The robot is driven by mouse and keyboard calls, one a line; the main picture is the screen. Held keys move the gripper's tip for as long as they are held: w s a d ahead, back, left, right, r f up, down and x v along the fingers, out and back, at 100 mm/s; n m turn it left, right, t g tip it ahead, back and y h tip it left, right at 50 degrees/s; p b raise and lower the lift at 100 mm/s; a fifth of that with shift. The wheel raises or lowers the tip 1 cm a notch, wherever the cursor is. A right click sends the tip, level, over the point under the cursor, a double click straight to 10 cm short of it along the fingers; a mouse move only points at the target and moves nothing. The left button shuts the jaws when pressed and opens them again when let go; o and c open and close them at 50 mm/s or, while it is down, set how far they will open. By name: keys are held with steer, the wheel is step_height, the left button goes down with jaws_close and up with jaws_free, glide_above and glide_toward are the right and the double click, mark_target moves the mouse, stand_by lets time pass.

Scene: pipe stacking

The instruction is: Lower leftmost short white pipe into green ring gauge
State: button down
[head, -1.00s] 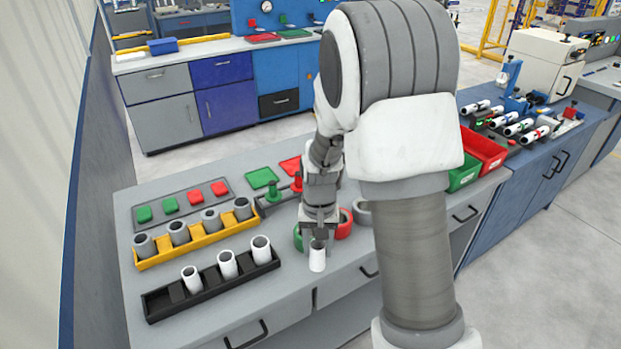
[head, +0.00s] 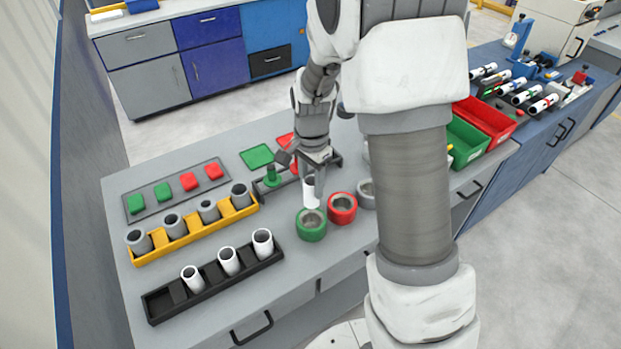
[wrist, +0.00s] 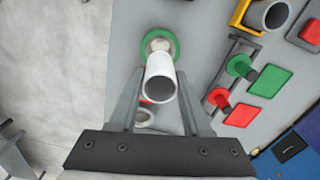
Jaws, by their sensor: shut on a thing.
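A short white pipe (head: 311,193) is held upright by my gripper (head: 313,178), which is shut on it. The pipe is just behind and above the green ring gauge (head: 311,226), and its lower end appears close to the ring's far rim. In the wrist view the white pipe (wrist: 160,84) covers the near part of the green ring (wrist: 160,42), with the rest of the ring showing beyond it. The head view does not clearly show the gap between pipe and ring.
A red ring (head: 342,208) and a grey ring (head: 367,195) stand to the right of the green one. A black rack (head: 170,303) holds several white pipes, and a yellow rack (head: 150,256) holds grey ones. A green peg (head: 272,176) stands behind left.

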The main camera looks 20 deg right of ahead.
mark_target(311, 206)
steer(key=shift+f+b, duration=2.4)
steer(key=shift+f, duration=1.1)
steer(key=shift+f+b, duration=0.4)
steer(key=shift+f, duration=0.2)
steer(key=shift+c, duration=1.4)
jaws_free()
step_height(311, 206, up, 17)
steer(key=shift+r+p, duration=0.1)
steer(key=shift+p, duration=0.95)
steer(key=shift+r, duration=0.15)
